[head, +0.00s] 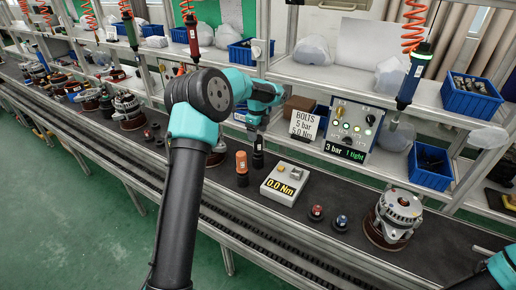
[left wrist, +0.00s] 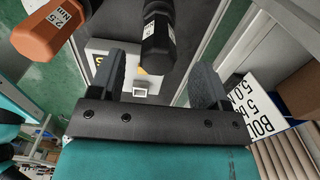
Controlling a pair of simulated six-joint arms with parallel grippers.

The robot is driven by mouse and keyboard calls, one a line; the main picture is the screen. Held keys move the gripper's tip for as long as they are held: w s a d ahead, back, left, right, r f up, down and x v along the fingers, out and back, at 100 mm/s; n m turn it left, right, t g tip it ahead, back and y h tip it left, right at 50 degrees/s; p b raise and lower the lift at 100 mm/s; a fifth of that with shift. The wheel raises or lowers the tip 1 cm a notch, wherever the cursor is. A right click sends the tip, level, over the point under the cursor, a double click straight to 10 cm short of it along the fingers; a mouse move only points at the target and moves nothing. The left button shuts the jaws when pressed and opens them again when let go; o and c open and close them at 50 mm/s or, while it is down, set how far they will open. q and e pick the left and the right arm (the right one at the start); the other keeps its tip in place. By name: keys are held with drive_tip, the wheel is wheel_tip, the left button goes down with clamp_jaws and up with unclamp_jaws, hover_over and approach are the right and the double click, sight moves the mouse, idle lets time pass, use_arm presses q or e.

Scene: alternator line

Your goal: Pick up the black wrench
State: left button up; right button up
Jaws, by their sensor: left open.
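The black wrench (head: 258,153) stands upright on the dark bench, next to an orange wrench (head: 242,167). My left gripper (head: 254,122) is just above and behind the black wrench, pointing down. In the left wrist view the gripper (left wrist: 160,76) is open and empty. There the black wrench (left wrist: 157,42) shows between the two fingers' directions, beyond their tips, with a white label on it. The orange wrench (left wrist: 48,34) is at the upper left of that view. My right gripper is out of view; only part of that arm shows at the lower right.
A torque tester (head: 286,184) reading 0.0 Nm sits right of the wrenches. A BOLTS sign (head: 304,124) and a control box (head: 353,128) stand behind. Two small buttons (head: 316,212) and an alternator (head: 396,213) are further right. Air tools hang above.

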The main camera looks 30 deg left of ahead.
sight(258, 142)
use_arm(q)
drive_tip(key=shift+s+d+f, duration=0.1)
drive_tip(key=shift+f, duration=1.2)
drive_tip(key=shift+d+f, duration=0.1)
drive_tip(key=shift+f, duration=1.2)
drive_tip(key=shift+c, duration=0.2)
drive_tip(key=c, duration=1)
drive_tip(key=shift+r, duration=0.15)
wheel_tip(258, 142, up, 10)
drive_tip(key=shift+f, duration=0.1)
